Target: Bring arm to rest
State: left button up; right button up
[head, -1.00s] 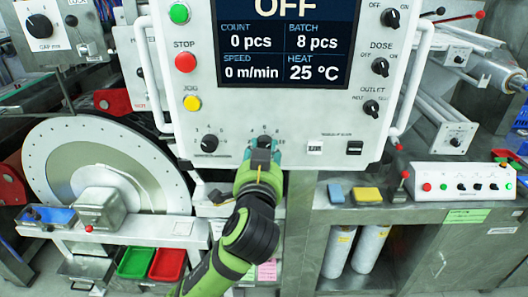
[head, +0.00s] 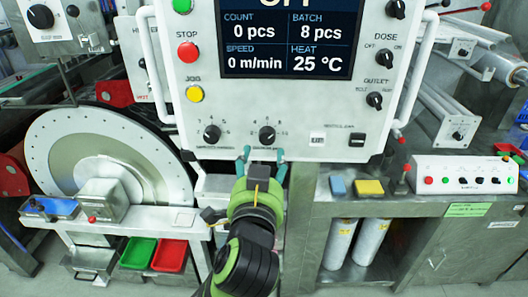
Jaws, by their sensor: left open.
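My left gripper (head: 264,161) is in front of the lower edge of the white control panel (head: 340,113), with its two teal fingers apart and nothing between them. It is just below a black rotary knob (head: 267,135) and apart from it. A second black knob (head: 212,133) sits to the left on the same panel. The panel's screen (head: 287,42) reads 0 pcs, batch 8 pcs, 0 m/min and 25 °C. My green and black arm comes up from the bottom of the view. My right gripper is not in view.
A large pale drum disc (head: 108,140) stands at the left, above green (head: 137,253) and red (head: 170,255) trays. To the right, a blue block (head: 338,186) and a yellow block (head: 369,187) lie on a steel bench near a white button box (head: 465,173).

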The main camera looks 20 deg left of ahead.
pick_arm(q)
jog(key=shift+s, duration=0.4)
